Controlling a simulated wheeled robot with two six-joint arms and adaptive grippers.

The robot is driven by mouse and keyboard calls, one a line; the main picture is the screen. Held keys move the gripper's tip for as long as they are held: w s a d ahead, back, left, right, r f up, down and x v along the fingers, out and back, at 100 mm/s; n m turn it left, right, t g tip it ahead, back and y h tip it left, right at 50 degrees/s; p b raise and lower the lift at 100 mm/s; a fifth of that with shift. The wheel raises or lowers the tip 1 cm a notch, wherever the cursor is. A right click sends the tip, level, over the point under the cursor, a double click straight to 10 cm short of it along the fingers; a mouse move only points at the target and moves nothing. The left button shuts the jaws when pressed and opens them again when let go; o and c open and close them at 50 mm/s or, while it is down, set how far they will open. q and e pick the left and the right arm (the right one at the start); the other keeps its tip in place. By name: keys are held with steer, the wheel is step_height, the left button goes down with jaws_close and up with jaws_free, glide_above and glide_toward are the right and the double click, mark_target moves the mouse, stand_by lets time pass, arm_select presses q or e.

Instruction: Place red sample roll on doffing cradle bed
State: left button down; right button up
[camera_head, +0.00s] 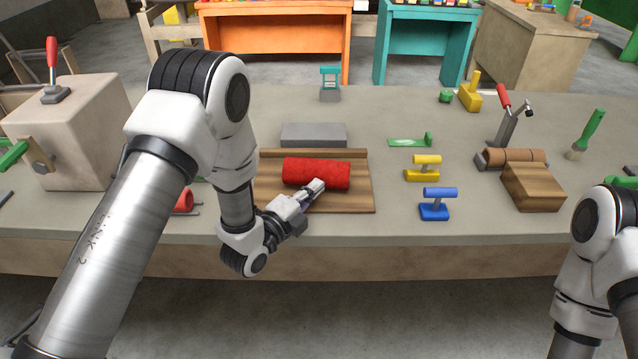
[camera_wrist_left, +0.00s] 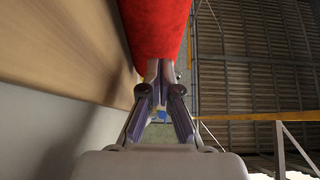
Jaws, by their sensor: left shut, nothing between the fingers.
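The red sample roll (camera_head: 316,173) lies on its side on a flat wooden board (camera_head: 345,200) with a raised strip along its back edge. I take this board to be the doffing cradle bed. My left gripper (camera_head: 317,186) is shut and empty at the front side of the roll; I cannot tell whether it touches it. In the left wrist view the closed fingers (camera_wrist_left: 159,75) point at the red roll (camera_wrist_left: 155,30), with the wooden board (camera_wrist_left: 60,40) to the left. My right arm shows at the right edge, but its gripper is out of view.
A grey block (camera_head: 314,134) stands behind the board. A wooden block (camera_head: 533,187) with a brown roller is further right. A large beige block (camera_head: 70,130) with a red lever is at left.

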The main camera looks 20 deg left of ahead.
mark_target(310, 169)
arm_select(q)
steer(key=shift+s+d+r, duration=0.25)
steer(key=shift+s+r, duration=0.05)
steer(key=w+a, duration=0.1)
steer(key=w, duration=0.1)
steer(key=w+a+b, duration=0.1)
steer(key=w, duration=0.1)
steer(key=w+a+b, duration=0.1)
steer(key=w, duration=0.1)
steer(key=shift+w+a+f, duration=0.15)
steer(key=shift+w, duration=0.2)
